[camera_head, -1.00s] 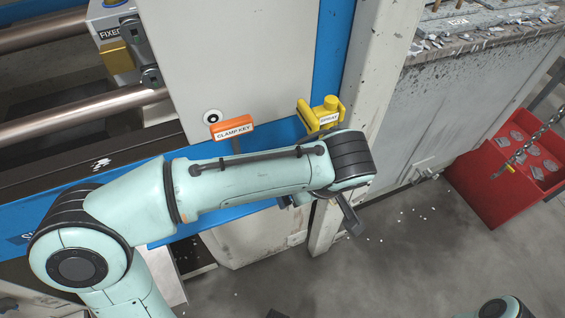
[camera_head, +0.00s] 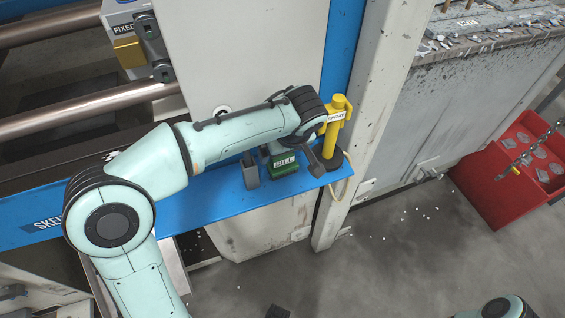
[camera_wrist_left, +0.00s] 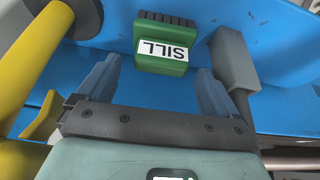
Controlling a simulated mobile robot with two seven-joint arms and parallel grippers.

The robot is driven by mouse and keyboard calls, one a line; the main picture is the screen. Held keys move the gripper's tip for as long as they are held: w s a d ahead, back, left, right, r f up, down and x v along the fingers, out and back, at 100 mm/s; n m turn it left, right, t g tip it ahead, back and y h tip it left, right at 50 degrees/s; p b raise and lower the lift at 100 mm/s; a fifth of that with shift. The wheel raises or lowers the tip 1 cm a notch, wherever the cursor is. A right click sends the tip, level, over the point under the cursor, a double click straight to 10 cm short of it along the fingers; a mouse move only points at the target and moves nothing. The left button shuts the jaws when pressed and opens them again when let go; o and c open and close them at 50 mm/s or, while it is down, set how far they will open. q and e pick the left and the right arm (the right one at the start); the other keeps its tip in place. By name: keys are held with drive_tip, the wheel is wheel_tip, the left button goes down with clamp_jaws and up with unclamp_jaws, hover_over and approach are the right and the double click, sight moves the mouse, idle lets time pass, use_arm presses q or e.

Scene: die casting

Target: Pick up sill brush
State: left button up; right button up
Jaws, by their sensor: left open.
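The sill brush (camera_head: 284,168) is a green block with a white SILL label and dark bristles. It is on the blue ledge, partly covered by my left wrist in the head view. It also shows in the left wrist view (camera_wrist_left: 163,64), ahead of the fingers. My left gripper (camera_wrist_left: 158,70) is open, with one finger toward each side of the brush. A gap shows between brush and fingers. In the head view the gripper (camera_head: 291,160) is over the brush, mostly hidden by the wrist.
The yellow spray tool (camera_head: 334,125) stands close to the right of my left wrist. It fills the left of the wrist view (camera_wrist_left: 30,60). A grey upright piece (camera_head: 250,171) is just left of the brush. The blue ledge (camera_head: 225,195) has bare room in front.

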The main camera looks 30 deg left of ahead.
use_arm(q)
drive_tip(key=shift+x, duration=1.05)
drive_tip(key=c, duration=1.1)
